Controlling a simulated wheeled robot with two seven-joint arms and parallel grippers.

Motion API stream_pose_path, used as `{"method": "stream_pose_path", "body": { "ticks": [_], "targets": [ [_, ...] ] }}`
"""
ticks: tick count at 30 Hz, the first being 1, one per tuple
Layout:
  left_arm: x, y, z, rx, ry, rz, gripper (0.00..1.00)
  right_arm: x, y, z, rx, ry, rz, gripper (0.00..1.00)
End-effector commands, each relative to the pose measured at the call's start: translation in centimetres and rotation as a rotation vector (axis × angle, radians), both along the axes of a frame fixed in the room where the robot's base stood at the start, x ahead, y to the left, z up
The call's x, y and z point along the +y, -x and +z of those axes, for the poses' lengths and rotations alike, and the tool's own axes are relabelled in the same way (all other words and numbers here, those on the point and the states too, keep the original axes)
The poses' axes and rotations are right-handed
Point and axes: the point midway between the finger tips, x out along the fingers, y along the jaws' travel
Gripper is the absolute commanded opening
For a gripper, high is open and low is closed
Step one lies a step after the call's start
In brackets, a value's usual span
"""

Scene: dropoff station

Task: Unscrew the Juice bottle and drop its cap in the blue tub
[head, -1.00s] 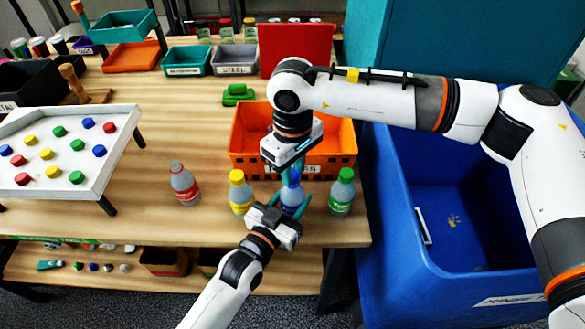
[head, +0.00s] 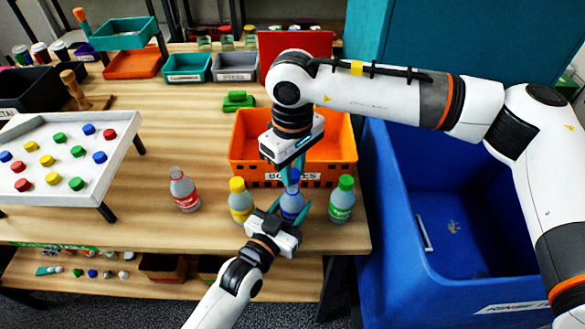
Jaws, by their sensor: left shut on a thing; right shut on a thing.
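A clear bottle with a blue label (head: 291,208) stands near the table's front edge, between a yellow-capped bottle and a green-capped bottle. Its label is too small to read. My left gripper (head: 289,214) comes from the front and is shut around the bottle's body. My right gripper (head: 291,174) points down from above and is shut on the blue cap (head: 293,176) at the bottle's top. The fingers partly hide the cap, and I cannot tell whether it is loose. The big blue tub (head: 468,290) stands on the floor right of the table.
A yellow-capped bottle (head: 240,201) and a green-capped bottle (head: 341,200) stand close on either side. An orange crate (head: 245,170) sits just behind. A white tray of colored caps (head: 75,200) is at the left.

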Motion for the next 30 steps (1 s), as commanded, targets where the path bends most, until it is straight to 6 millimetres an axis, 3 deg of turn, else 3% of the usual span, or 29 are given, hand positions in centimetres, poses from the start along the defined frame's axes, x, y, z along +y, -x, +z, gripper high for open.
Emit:
{"method": "stream_pose_path", "body": {
  "ticks": [7,14,15,19,30],
  "targets": [
    [0.0,0.0,-0.1,0.002,-0.001,0.0,0.0,0.0,0.0,3.1,-0.004,-0.001,0.0,0.0],
    [0.0,0.0,-0.1,0.002,-0.001,0.0,0.0,0.0,0.0,3.5,0.0,0.0,0.0,0.0],
    [0.0,0.0,-0.1,0.002,-0.001,0.0,0.49,0.0,0.0,3.5,0.0,0.0,0.0,0.0],
    [0.0,0.0,-0.1,0.001,-0.001,0.0,0.7,0.0,0.0,3.5,0.0,0.0,0.0,0.0],
    [0.3,0.5,-0.1,0.001,-0.001,0.0,0.71,0.0,0.0,3.4,0.0,0.0,0.0,0.0]
  ]
}}
